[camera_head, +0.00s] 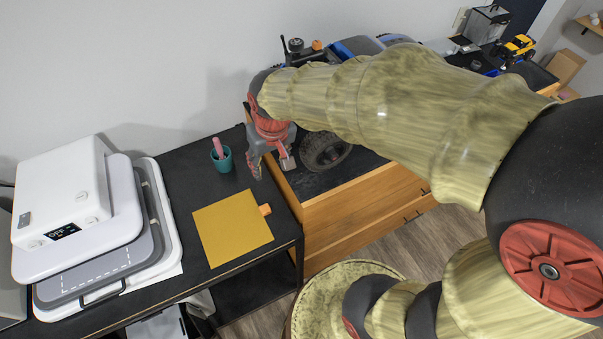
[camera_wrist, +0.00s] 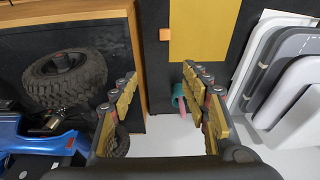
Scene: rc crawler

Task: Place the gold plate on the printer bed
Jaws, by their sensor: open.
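The gold plate (camera_head: 232,228) is a flat square sheet lying on the black table, with a small orange tab (camera_head: 265,210) at its right edge. It also shows in the wrist view (camera_wrist: 203,30), beyond my fingertips. My gripper (camera_head: 272,165) is open and empty, above and behind the plate, between the cup and the tire. Its two fingers are spread in the wrist view (camera_wrist: 160,92). No printer bed is clearly identifiable. A white machine (camera_head: 62,190) with an OFF display and grey pad (camera_head: 95,275) stands left; a boxy clear-sided machine (camera_head: 488,22) stands far right.
A teal cup (camera_head: 222,160) with a pink item stands behind the plate. A black tire (camera_head: 325,151) lies on the wooden drawer unit (camera_head: 355,205), right of my gripper. A blue vehicle (camera_wrist: 40,140) is near it. The black table has some bare room around the plate.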

